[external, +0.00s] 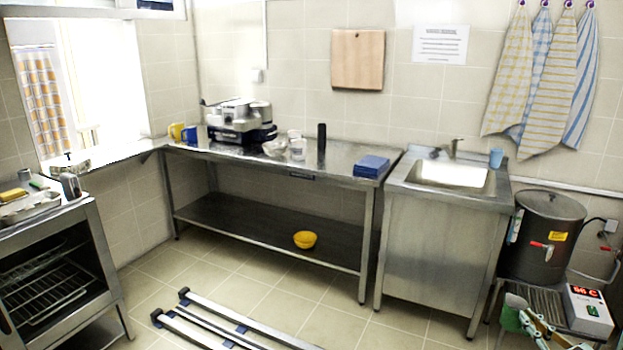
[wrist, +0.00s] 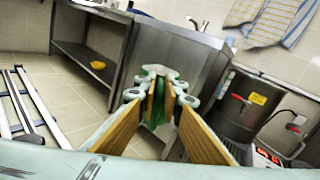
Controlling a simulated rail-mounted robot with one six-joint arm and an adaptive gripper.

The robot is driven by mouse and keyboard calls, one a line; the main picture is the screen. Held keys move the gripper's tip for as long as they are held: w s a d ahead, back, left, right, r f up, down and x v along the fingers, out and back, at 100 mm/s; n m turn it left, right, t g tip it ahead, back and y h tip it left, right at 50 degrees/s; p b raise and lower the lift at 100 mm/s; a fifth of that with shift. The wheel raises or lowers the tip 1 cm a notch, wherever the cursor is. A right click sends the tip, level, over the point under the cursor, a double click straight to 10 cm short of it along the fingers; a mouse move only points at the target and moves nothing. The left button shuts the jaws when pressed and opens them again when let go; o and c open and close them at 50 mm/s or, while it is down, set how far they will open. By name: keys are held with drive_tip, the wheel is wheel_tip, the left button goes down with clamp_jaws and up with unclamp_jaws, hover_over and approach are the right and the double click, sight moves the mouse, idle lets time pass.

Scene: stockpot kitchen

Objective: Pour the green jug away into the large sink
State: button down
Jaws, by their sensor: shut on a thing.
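The green jug (external: 513,312) is low at the bottom right in the external view, in front of the urn stand. In the wrist view the green jug (wrist: 151,71) is between the fingers, mostly hidden by them. My gripper (external: 529,319) is shut on it; in the wrist view the gripper (wrist: 160,92) has its wooden-coloured fingers on either side of the jug. The jug's contents cannot be seen. The large sink (external: 452,176) is a steel basin in the unit, above and to the left of the gripper in the external view.
A tap (external: 455,146) and a blue cup (external: 496,158) stand at the sink's back and right. A dark urn (external: 540,240) with a red-handled tap stands right of the sink unit, beside a box with a red display (external: 587,307). A steel table (external: 300,166) stands left.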

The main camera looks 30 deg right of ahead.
drive_tip(key=w+d+r+m+g+h+p, duration=0.1)
drive_tip(key=w+d+r+m+h+p, duration=0.1)
drive_tip(key=w+d+r, duration=0.6)
drive_tip(key=w+d+r+m+g+h+p, duration=0.1)
drive_tip(key=w+d+r+h, duration=0.3)
drive_tip(key=d, duration=0.7)
drive_tip(key=w+d+r+m+g+p, duration=0.1)
drive_tip(key=d+r, duration=0.3)
drive_tip(key=d, duration=0.3)
drive_tip(key=w+d+r+m+g+h+p, duration=0.1)
drive_tip(key=w+d+r, duration=0.1)
drive_tip(key=d+r, duration=0.3)
drive_tip(key=w+d+r+m+g+h+p, duration=0.1)
drive_tip(key=d+r, duration=0.4)
drive_tip(key=d, duration=0.6)
drive_tip(key=shift+w+d+r+g+p, duration=0.2)
drive_tip(key=shift+d+g+p, duration=0.1)
drive_tip(key=shift+g, duration=0.2)
drive_tip(key=shift+m, duration=0.3)
